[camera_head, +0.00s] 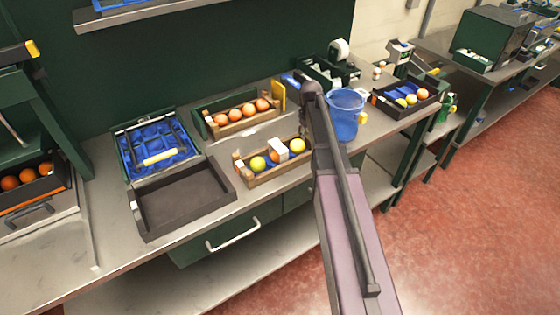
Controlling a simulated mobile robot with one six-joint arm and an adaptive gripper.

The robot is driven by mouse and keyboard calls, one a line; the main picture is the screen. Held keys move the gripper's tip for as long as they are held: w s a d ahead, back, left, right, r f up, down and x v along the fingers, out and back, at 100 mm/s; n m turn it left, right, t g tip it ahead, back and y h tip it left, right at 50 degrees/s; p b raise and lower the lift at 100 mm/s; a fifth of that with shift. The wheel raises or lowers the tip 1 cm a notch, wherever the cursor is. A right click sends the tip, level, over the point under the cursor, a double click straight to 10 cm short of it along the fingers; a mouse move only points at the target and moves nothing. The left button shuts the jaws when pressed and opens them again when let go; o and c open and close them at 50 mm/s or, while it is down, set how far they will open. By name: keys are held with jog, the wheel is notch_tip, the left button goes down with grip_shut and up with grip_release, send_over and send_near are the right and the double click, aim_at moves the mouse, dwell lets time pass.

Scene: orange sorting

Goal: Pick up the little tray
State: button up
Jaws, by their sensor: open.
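Several trays show, and I cannot tell which one is the little tray. A dark, shallow, empty tray (143,222) lies on the bench left of the middle. A small wooden crate (262,180) to its right holds yellow balls, a white block and something blue. Another wooden crate (219,131) behind it holds several oranges. A black tray (411,107) at the right holds yellow and orange balls with blue lining. My arm rises from the bottom over the bench, right of the wooden crates. My gripper is not visible; the arm's far end hides what is behind it.
A blue bucket (346,116) stands just right of my arm. A blue-lined case (128,153) lies behind the empty tray. A black crate of oranges (51,186) is at the far left. A shelf (150,12) overhangs the back. Bare bench lies at the front left.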

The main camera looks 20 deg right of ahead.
jog(key=shift+f, duration=0.1)
dwell(0.5)
grip_shut()
jog(key=shift+r, duration=0.2)
notch_tip(320, 180, up, 10)
jog(key=p, duration=1)
jog(key=shift+f, duration=0.2)
dwell(0.5)
